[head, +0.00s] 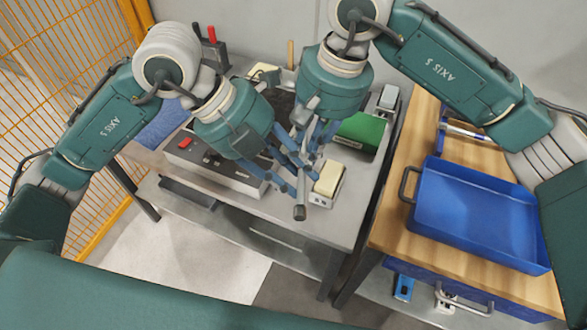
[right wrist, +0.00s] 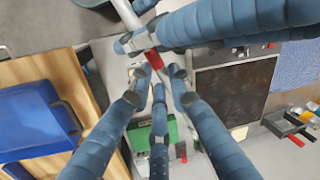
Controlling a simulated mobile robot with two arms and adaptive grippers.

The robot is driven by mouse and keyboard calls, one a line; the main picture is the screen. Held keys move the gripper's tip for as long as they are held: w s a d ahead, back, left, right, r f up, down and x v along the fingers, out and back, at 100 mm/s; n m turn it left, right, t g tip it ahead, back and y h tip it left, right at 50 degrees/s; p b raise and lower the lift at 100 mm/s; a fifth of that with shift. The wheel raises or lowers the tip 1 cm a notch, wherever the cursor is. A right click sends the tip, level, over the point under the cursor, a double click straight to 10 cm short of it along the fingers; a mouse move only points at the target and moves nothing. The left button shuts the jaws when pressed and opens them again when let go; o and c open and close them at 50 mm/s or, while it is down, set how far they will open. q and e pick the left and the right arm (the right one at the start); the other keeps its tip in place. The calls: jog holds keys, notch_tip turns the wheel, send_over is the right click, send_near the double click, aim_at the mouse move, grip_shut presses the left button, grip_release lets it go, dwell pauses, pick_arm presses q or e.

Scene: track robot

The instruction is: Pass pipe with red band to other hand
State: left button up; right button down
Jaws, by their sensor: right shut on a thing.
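The pipe with a red band is pale grey. In the head view its lower part (head: 300,196) hangs down to a dark end; its upper part is hidden by the grippers. In the right wrist view the pipe (right wrist: 127,14) runs to the upper left, with its red band (right wrist: 154,59) near the middle. My right gripper (right wrist: 157,77) is shut on the pipe beside the band. My left gripper (head: 287,175) comes in from the left, its fingers at the pipe just on the other side of the band. I cannot tell whether they grip it.
A grey bench holds a control box with a red switch (head: 185,143), a green bin (head: 362,131) and a cream-topped block (head: 328,180). A blue tray (head: 480,215) sits on a wooden table (head: 400,228) at right. An orange mesh fence (head: 40,60) stands at left.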

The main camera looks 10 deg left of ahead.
pick_arm(q)
jog(key=shift+d, duration=0.1)
grip_shut()
jog(key=shift+r, duration=0.1)
pick_arm(e)
jog(key=c, duration=1.5)
grip_release()
jog(key=shift+c, duration=0.2)
